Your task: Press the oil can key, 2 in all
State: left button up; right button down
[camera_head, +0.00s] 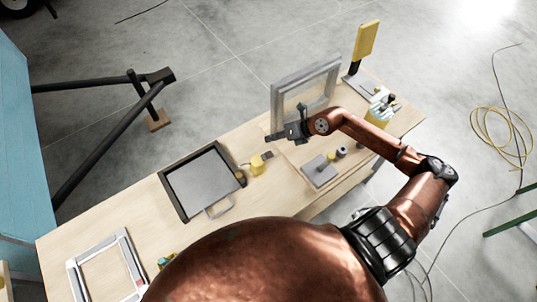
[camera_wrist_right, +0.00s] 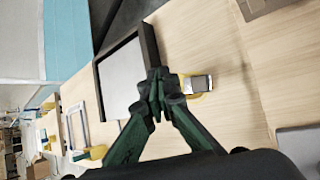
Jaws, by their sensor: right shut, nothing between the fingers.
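A small yellow oil can (camera_head: 257,165) with a grey key-like part (camera_head: 267,155) stands on the wooden workbench, just right of a dark-framed tray. In the right wrist view the yellow can (camera_wrist_right: 187,82) and its grey part (camera_wrist_right: 201,84) show just beyond and to the right of the fingertips. My right gripper (camera_head: 269,138) is shut and empty, behind the can in the head view. Its green fingers meet at the tips (camera_wrist_right: 160,84) in the wrist view and partly hide the can. I cannot tell whether they touch it. My left gripper is not in view.
The dark-framed tray (camera_head: 169,185) lies left of the can. A grey upright frame (camera_head: 275,99) stands behind my right gripper. A grey plate (camera_head: 319,171) and small round parts (camera_head: 342,152) lie to the right. A pale frame (camera_head: 74,270) lies at the front left.

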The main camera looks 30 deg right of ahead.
aim_at(267, 154)
notch_tip(267, 154, down, 4)
jog(key=shift+r+b, duration=0.1)
jog(key=shift+b, duration=1.15)
notch_tip(267, 154, down, 3)
jog(key=shift+f+b, duration=0.1)
jog(key=shift+b, duration=1.05)
jog(key=shift+f, duration=0.4)
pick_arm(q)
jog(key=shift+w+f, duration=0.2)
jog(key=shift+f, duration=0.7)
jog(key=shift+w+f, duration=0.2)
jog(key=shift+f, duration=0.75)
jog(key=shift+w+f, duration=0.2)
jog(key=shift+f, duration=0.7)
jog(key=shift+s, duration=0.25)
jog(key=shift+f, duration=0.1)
pick_arm(e)
jog(key=shift+f, duration=0.15)
pick_arm(q)
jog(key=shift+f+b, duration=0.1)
jog(key=shift+b, duration=0.25)
pick_arm(e)
jog(key=shift+f, duration=0.3)
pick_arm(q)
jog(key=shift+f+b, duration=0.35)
pick_arm(e)
jog(key=shift+s+a+f, duration=0.1)
jog(key=shift+f, duration=0.65)
